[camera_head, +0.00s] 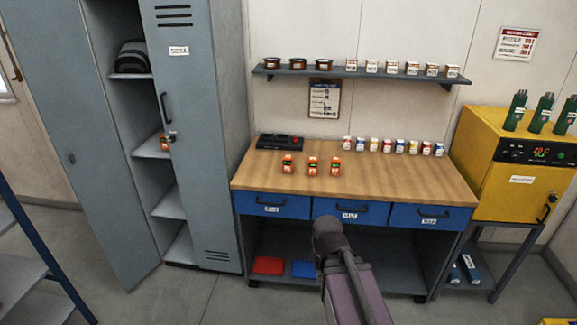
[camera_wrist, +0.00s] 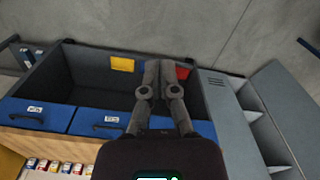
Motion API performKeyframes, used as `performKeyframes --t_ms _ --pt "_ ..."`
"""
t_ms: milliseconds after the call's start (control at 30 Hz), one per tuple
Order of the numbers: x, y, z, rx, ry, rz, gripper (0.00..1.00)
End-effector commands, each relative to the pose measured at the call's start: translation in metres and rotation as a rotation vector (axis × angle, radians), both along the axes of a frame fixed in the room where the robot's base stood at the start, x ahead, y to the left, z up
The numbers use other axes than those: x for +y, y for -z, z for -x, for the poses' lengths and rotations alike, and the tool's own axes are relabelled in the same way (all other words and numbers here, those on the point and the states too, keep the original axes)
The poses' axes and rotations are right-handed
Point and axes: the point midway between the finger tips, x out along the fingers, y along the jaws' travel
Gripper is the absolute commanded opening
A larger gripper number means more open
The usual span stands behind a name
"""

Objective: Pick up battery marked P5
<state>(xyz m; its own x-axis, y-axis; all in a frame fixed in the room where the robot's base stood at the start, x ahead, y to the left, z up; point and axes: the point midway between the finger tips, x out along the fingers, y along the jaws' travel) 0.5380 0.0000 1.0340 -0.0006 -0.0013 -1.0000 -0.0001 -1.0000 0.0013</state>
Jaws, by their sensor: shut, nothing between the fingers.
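Several orange batteries are in the head view. Three stand on the wooden workbench top: a left one (camera_head: 287,164), a middle one (camera_head: 311,166) and a right one (camera_head: 335,167). Another orange item (camera_head: 164,142), perhaps a battery, is on a shelf in the open locker, partly hidden by the door edge. Their markings are too small to read, so I cannot tell which is P5. In the wrist view my gripper (camera_wrist: 159,68) is shut and empty, in front of the bench's lower shelf space. My arm rises before the bench in the head view, apart from the batteries.
A black charger-like box (camera_head: 280,142) and a row of small jars (camera_head: 386,146) stand at the bench's back. A wall shelf (camera_head: 360,73) hangs above. The grey locker (camera_head: 205,130) is left, the yellow oven (camera_head: 500,185) right. The front bench top is clear.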

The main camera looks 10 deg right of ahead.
Motion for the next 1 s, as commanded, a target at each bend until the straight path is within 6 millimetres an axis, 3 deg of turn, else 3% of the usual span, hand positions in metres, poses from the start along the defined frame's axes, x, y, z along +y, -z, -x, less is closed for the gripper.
performKeyframes --t_ms 467,567,667,700,1000 --pt "0.0 0.0 0.0 0.0 0.0 0.0 0.0" --pt "0.0 0.0 0.0 0.0 0.0 0.0 0.24" --pt "0.0 0.0 0.0 0.0 0.0 0.0 0.54" --pt "0.0 0.0 0.0 0.0 0.0 0.0 0.57" --pt "0.0 0.0 0.0 0.0 0.0 0.0 0.57"
